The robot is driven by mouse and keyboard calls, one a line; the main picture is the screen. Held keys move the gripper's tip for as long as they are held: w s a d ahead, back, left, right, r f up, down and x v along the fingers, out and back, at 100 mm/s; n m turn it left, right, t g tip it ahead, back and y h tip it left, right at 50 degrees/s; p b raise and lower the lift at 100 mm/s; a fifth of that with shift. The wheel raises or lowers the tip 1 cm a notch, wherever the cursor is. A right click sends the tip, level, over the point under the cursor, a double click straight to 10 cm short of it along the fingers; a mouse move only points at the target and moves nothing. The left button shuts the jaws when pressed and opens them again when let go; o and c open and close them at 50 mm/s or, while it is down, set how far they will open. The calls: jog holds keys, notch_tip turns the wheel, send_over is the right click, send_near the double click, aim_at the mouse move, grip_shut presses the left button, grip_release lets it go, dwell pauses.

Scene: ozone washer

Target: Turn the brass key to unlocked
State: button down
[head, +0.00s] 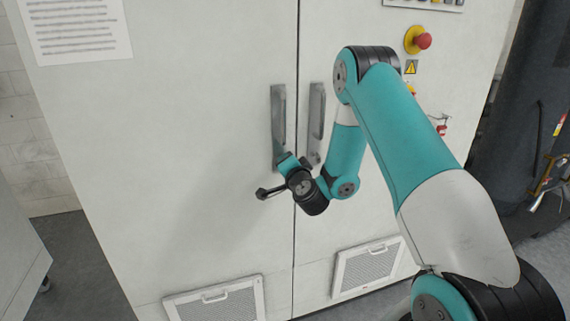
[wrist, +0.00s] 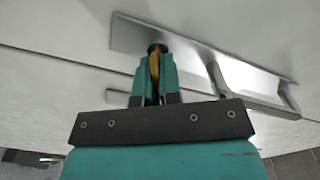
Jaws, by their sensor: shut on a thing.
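The brass key (wrist: 154,66) shows in the wrist view as a narrow yellow strip. It is seated at a dark round lock on the metal handle plate (wrist: 128,38) of the cabinet door. My gripper (wrist: 155,80) is shut on the key, with one teal finger on each side of it. In the head view my gripper (head: 284,162) is at the lower end of the left door handle (head: 278,115). The key and lock are hidden there behind my gripper. I cannot tell from the frames which position the lock is in.
A second door handle (head: 316,112) stands just right of the door seam, close to my wrist. A red emergency stop knob (head: 423,41) is at the upper right. Vent grilles (head: 218,301) are low on the doors.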

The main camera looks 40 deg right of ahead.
jog(key=m, duration=0.4)
jog(key=m+b, duration=0.1)
jog(key=m, duration=0.1)
jog(key=shift+d+f, duration=0.15)
jog(key=shift+f, duration=0.15)
dwell(0.4)
jog(key=c, duration=1.3)
grip_release()
